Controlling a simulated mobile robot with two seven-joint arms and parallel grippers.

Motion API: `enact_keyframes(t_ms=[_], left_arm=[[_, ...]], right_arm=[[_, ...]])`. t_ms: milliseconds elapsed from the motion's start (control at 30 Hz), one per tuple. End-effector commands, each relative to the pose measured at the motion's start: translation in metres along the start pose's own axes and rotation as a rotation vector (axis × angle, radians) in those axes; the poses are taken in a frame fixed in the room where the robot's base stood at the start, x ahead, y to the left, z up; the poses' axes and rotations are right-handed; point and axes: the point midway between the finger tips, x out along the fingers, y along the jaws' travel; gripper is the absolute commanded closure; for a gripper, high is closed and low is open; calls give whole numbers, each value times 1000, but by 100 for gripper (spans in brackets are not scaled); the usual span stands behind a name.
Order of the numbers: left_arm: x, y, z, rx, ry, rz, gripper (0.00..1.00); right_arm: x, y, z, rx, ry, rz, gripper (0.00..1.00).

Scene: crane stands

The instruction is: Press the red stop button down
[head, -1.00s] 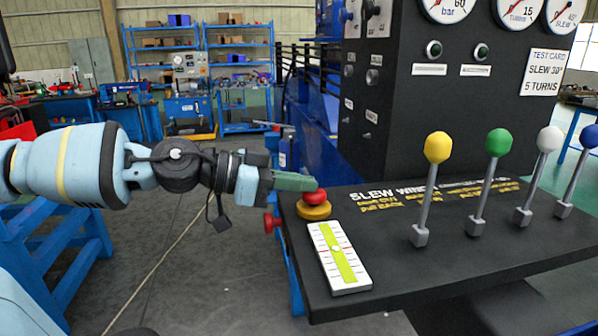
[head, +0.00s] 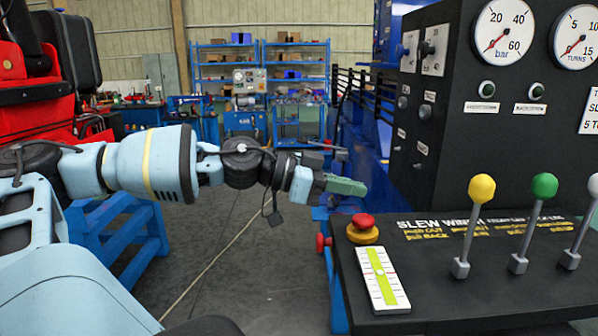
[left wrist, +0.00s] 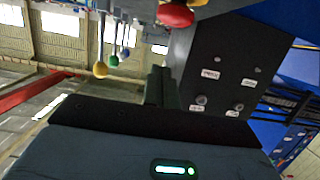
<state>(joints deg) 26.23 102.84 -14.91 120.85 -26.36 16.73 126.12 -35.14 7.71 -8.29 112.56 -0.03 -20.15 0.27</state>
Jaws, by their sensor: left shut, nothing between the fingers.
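My right gripper is not in view.
A white gauge strip with a yellow-green band (head: 381,280) lies on the desk just in front of the button. Levers with yellow (head: 482,188), green (head: 544,186) and white knobs stand to the right. A black gauge panel (head: 450,150) rises behind. Another red knob (head: 323,241) is on the desk's left side.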

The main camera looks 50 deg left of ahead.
Motion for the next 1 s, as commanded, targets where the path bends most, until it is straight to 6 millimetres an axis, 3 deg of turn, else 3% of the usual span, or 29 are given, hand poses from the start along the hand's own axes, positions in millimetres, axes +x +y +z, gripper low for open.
enact_keyframes(t_ms=[133,567,1000], left_arm=[[-16,2,-6,7,12,-2,100],[-36,0,0,1,2,0,100],[-82,0,0,0,1,-1,100]], right_arm=[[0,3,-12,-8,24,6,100],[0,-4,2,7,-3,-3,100],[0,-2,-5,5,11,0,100]])
